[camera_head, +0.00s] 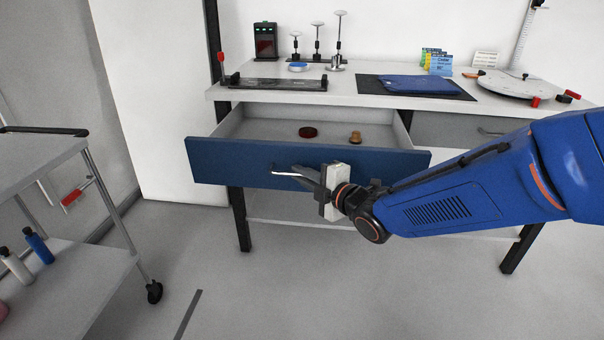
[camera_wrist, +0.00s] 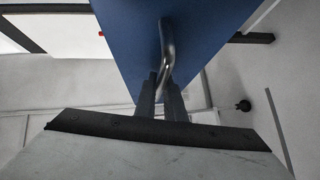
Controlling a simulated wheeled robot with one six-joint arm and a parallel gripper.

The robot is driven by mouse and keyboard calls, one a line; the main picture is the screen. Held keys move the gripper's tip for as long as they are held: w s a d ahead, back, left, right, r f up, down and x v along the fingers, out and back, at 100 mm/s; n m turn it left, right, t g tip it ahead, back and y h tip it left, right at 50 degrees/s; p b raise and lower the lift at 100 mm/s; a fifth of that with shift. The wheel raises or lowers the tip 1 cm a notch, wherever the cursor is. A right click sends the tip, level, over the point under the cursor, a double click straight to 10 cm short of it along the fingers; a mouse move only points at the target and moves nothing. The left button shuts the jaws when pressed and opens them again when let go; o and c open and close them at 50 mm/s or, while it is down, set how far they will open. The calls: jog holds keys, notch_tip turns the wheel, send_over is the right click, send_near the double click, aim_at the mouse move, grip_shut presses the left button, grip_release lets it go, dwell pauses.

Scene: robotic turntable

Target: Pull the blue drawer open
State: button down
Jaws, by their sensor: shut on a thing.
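The blue drawer (camera_head: 235,160) under the white workbench is pulled out, and its grey inside shows in the head view. A dark red round thing (camera_head: 308,132) and a small brown knob-like thing (camera_head: 355,137) lie in it. Its metal handle (camera_head: 290,174) is on the blue front. My gripper (camera_head: 300,175) is at the handle, shut on it. In the wrist view the two dark fingers (camera_wrist: 160,98) close around the curved metal handle (camera_wrist: 167,48) in front of the blue drawer front (camera_wrist: 205,25). My arm reaches in from the right.
The workbench top (camera_head: 345,98) holds a dark mat with a blue cloth-like thing (camera_head: 420,84), stands and a turntable (camera_head: 515,85). A grey closed drawer (camera_head: 450,128) is to the right. A wheeled cart (camera_head: 50,165) stands left. The floor in front is mostly clear.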

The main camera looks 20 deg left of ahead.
jog(key=shift+s, duration=0.1)
jog(key=c, duration=1.8)
grip_release()
jog(key=shift+c, duration=0.2)
